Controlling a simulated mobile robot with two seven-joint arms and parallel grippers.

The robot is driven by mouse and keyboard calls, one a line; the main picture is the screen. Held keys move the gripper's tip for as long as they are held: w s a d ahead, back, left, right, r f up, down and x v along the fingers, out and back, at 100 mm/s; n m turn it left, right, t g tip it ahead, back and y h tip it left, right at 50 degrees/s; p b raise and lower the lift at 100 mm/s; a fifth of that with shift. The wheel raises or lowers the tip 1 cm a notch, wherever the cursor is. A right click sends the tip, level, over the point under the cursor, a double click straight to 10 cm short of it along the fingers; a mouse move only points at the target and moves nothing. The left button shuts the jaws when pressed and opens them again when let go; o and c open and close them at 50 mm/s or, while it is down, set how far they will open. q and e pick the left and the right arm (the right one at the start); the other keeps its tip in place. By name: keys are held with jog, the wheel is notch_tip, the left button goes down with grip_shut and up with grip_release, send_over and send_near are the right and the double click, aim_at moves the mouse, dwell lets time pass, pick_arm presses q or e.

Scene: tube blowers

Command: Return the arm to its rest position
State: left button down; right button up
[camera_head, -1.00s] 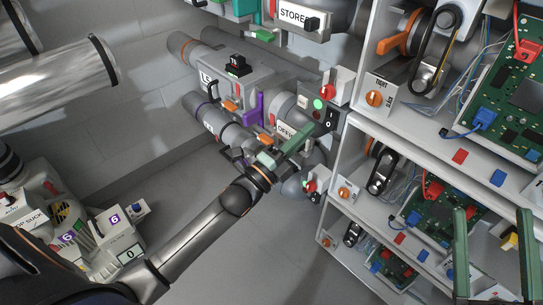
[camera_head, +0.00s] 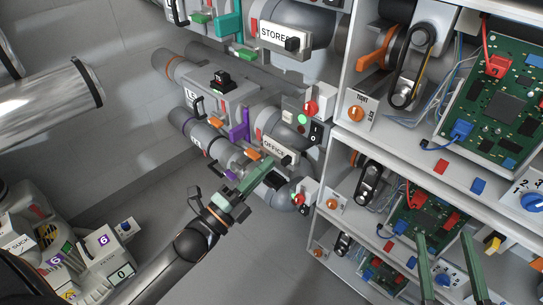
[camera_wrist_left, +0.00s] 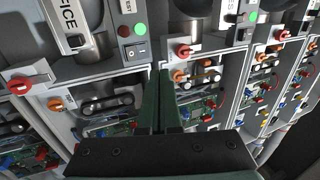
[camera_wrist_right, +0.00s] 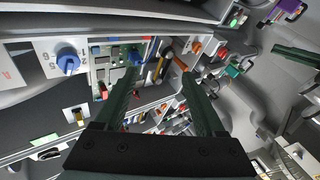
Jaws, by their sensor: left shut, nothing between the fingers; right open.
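My left gripper (camera_head: 270,162) is shut and empty, in front of the pipe with the OFFICE label (camera_head: 273,148). Its arm comes up from the lower left. In the left wrist view its green fingers (camera_wrist_left: 163,75) lie together, below a switch panel (camera_wrist_left: 135,35). In the head view, the switch box (camera_head: 315,132) with a lit green lamp (camera_head: 302,119) stands up and right of the fingertips, apart from them. My right gripper (camera_head: 446,238) is open and empty, in front of the lower shelves. Its spread fingers (camera_wrist_right: 160,75) also show in the right wrist view.
A shelf unit (camera_head: 425,155) with green circuit boards (camera_head: 497,105) fills the right side. Large pipes and a STORE label (camera_head: 276,32) are at the top. A machine with number tags (camera_head: 105,250) stands at lower left. The floor (camera_head: 250,260) in the middle is clear.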

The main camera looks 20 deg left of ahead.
pick_arm(q)
jog(key=s+d+r+n, duration=0.55)
jog(key=s+n, duration=0.25)
jog(key=n, duration=0.8)
jog(key=s+a+f+n+g+y+p, duration=0.2)
jog(key=s+f+g+p, duration=0.7)
jog(key=p, duration=1.4)
jog(key=n+g+y, duration=0.2)
jog(key=y, duration=0.1)
jog(key=shift+f+p, duration=0.3)
pick_arm(e)
jog(key=s+d+f+m+g+h, duration=0.2)
jog(key=s+f+m+g+h, duration=0.2)
jog(key=s+f+g, duration=0.4)
jog(key=shift+s+d+f+g+h, duration=0.35)
jog(key=shift+s+f+g, duration=0.1)
jog(key=shift+g, duration=0.75)
